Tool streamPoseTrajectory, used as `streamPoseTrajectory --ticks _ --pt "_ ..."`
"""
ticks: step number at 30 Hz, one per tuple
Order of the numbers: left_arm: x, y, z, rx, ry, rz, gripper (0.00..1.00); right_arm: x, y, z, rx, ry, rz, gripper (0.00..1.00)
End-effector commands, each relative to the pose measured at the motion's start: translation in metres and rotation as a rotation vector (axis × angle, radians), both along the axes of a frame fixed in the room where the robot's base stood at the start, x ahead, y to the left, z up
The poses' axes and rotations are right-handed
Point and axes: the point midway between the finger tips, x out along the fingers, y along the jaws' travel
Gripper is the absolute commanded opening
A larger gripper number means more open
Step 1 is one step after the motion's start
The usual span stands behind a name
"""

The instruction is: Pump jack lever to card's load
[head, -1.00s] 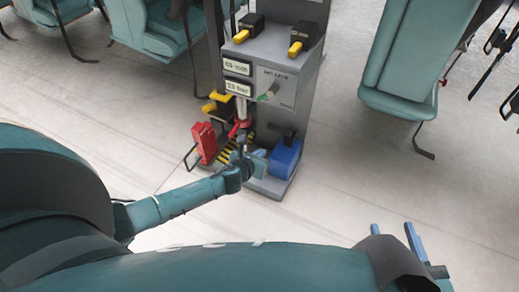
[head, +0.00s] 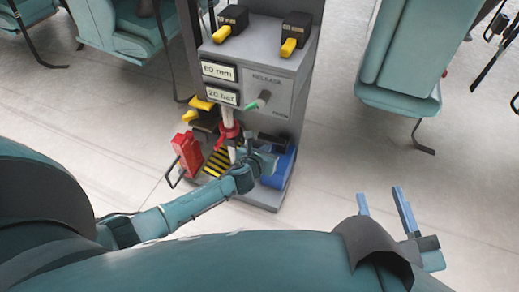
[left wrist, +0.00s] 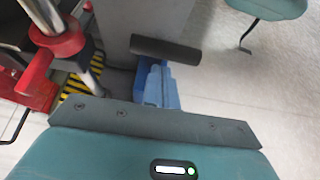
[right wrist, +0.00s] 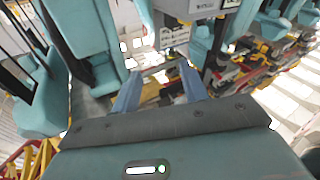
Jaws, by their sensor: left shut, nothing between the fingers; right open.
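The lever's dark grip (left wrist: 165,50) lies across the left wrist view, just beyond my left fingertips. My left gripper (head: 266,160) is shut and empty beside the blue pump body (head: 281,166); contact with the lever cannot be told. The red collar (head: 230,133) sits on the upright rod. The green-tipped release lever (head: 256,104) is on the front panel. My right gripper (head: 381,196) is open and empty, away from the station. I cannot make out a card.
A red box-shaped part (head: 187,150) with a wire handle stands left of the rod, by a yellow-black striped plate (head: 216,163). Two black blocks with yellow levers (head: 289,47) are on top. Teal seats (head: 412,55) stand behind. Open floor (head: 345,150) lies right.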

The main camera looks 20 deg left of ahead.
Motion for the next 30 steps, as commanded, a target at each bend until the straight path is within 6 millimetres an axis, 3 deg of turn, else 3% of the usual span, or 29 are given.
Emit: streamPoseTrajectory --ticks 15,22,30 --pt "0.001 -0.004 0.002 0.001 0.0 0.0 0.0 0.0 0.0 0.0 0.0 0.001 0.0 0.44" --pt "0.011 -0.005 0.017 0.003 -0.002 -0.001 0.0 0.0 -0.001 0.015 -0.032 -0.01 -0.005 0.44" --pt "0.012 -0.005 0.014 0.001 -0.001 0.0 0.0 -0.003 -0.003 -0.005 -0.048 0.025 -0.016 0.44"
